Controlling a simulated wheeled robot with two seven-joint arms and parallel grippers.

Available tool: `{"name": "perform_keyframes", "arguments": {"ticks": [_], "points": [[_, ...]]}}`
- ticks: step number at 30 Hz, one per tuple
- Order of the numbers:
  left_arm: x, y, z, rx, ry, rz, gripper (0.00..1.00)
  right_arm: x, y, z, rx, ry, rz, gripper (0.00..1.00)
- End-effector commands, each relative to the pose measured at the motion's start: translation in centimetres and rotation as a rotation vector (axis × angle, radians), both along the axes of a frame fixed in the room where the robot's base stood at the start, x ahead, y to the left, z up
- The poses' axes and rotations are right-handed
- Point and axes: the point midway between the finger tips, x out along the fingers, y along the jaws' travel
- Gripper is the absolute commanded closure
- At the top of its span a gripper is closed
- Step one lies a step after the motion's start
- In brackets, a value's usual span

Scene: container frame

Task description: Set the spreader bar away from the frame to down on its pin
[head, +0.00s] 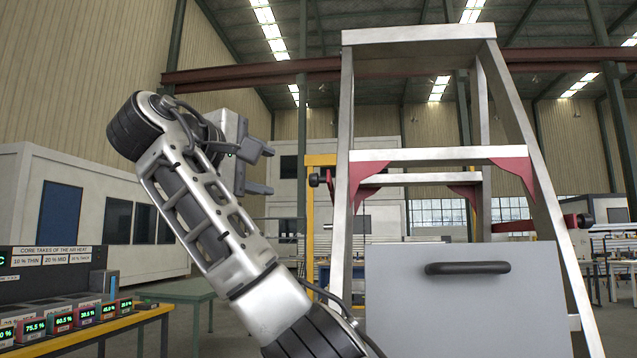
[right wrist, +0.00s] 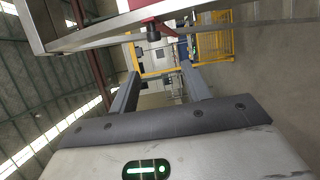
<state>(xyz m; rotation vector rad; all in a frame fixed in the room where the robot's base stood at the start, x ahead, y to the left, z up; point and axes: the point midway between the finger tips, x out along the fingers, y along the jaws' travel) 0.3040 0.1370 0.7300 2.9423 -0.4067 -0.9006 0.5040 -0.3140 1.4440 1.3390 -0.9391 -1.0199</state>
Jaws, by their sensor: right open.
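A metal stepladder-like frame (head: 345,240) with red corner brackets stands right of centre in the head view. A black knob (head: 316,179) sticks out from its left rail beside a red bracket. On the right, a short red piece with a black knob (head: 584,220) shows by the other rail. I cannot tell which part is the spreader bar, or see its pin. My right gripper (head: 262,170) is open and empty, left of the left knob and apart from it. In the right wrist view, its fingers (right wrist: 160,72) are spread, with a black knob (right wrist: 153,34) beyond them. My left gripper is out of view.
A grey panel with a black handle (head: 467,268) stands in front of the frame's lower part. A yellow-edged bench with lit displays (head: 85,335) is at the lower left. A green table (head: 180,291) is behind it. Open floor shows in the right wrist view (right wrist: 265,70).

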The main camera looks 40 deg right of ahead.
Motion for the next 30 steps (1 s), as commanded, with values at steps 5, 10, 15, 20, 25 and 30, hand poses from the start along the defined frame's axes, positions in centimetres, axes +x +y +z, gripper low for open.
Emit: {"name": "perform_keyframes", "arguments": {"ticks": [5,10,15,20,25,30], "points": [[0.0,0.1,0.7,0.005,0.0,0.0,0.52,-1.0,-1.3,1.3,0.008,-0.008,-0.036,0.52],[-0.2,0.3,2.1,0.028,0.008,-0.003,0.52,-0.3,-4.2,1.7,0.006,-0.008,-0.037,0.52],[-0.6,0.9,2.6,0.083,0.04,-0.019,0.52,0.8,-7.7,1.8,0.004,-0.008,-0.035,0.52],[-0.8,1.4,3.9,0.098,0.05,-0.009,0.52,1.5,-9.7,1.8,0.002,-0.01,-0.03,0.52],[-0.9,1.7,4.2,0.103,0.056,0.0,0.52,2.2,-12.2,0.7,0.008,-0.006,-0.032,0.52],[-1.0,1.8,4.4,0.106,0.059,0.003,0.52,2.9,-14.4,0.5,0.008,-0.008,-0.029,0.52]]}}
